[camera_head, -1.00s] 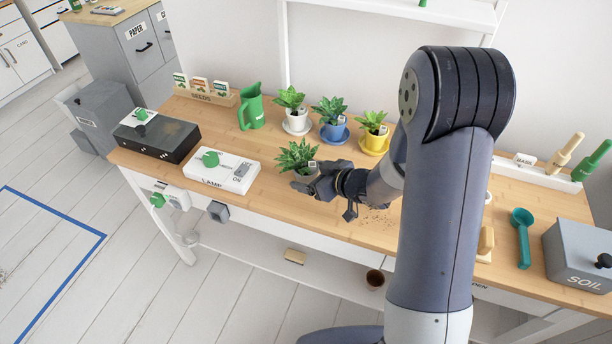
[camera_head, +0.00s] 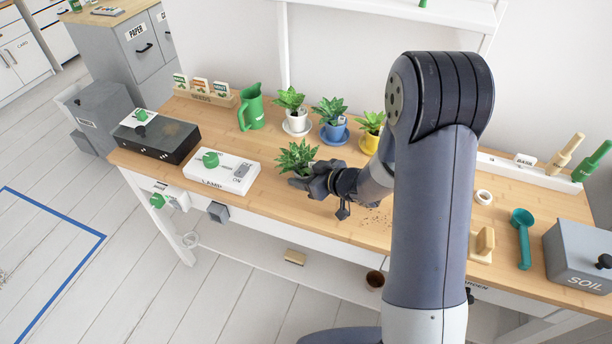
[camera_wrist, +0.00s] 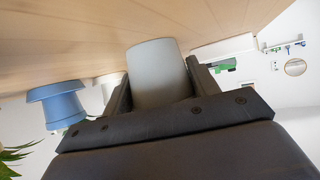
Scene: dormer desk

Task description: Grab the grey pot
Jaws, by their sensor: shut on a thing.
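The grey pot (camera_wrist: 158,72) is between the two fingers of my gripper (camera_wrist: 160,88) in the wrist view, with a finger on each side of it. In the head view my gripper (camera_head: 307,182) is at the pot with the green leafy plant (camera_head: 296,157), above the front middle of the desk. There the pot itself is mostly hidden behind the gripper and leaves. My gripper is shut on the pot. I cannot tell whether the pot's base touches the desk.
Potted plants in white (camera_head: 297,123), blue (camera_head: 334,130) and yellow (camera_head: 369,142) pots stand behind. The lamp switch box (camera_head: 225,173) is at left, a green jug (camera_head: 252,108) behind it. A teal scoop (camera_head: 522,238) and soil bin (camera_head: 583,254) are at right.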

